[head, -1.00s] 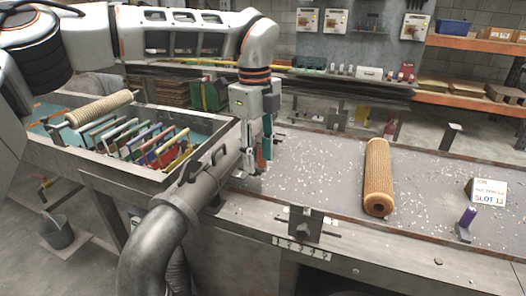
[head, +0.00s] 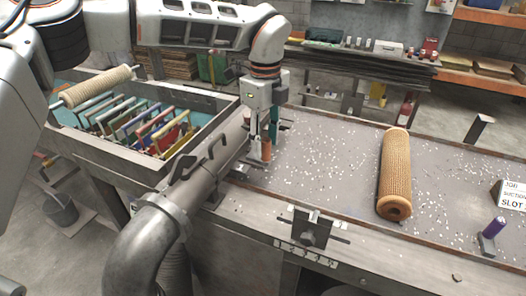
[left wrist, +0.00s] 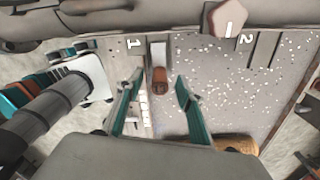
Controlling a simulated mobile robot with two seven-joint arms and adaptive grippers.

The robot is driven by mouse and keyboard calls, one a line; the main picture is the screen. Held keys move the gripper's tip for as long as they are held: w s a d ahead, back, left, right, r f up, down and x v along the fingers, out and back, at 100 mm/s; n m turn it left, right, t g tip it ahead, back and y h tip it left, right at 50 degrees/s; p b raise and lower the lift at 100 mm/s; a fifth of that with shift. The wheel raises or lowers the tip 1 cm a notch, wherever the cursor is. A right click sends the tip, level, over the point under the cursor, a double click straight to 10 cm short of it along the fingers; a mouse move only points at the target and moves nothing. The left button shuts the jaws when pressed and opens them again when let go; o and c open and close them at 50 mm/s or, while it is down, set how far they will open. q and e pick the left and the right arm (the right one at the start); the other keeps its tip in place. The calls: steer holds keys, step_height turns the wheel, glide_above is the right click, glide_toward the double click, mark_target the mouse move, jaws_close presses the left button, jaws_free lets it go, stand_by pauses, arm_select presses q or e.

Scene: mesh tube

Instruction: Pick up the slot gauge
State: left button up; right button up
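My left gripper (head: 263,142) points down over the left end of the grey bench, its teal fingers apart. A small brown-orange cylinder (head: 266,150) stands upright at the fingertips. In the left wrist view the gripper (left wrist: 159,78) is open, and the brown cylinder (left wrist: 159,83) shows between the two fingers, with gaps at both sides. It looks like a handle; I cannot tell for sure that it is the slot gauge. A purple cylinder (head: 494,227) stands in a small metal holder at the right. My right gripper is not in view.
A tan mesh tube (head: 396,170) lies on the bench (head: 320,185) among white specks. A bin (head: 105,165) of coloured frames stands left, with a beige roll on it. A thick grey pipe (head: 185,190) runs close beside the gripper. A card (head: 514,196) stands far right.

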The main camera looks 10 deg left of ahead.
arm_select(q)
steer(key=shift+f, duration=0.75)
jaws_close()
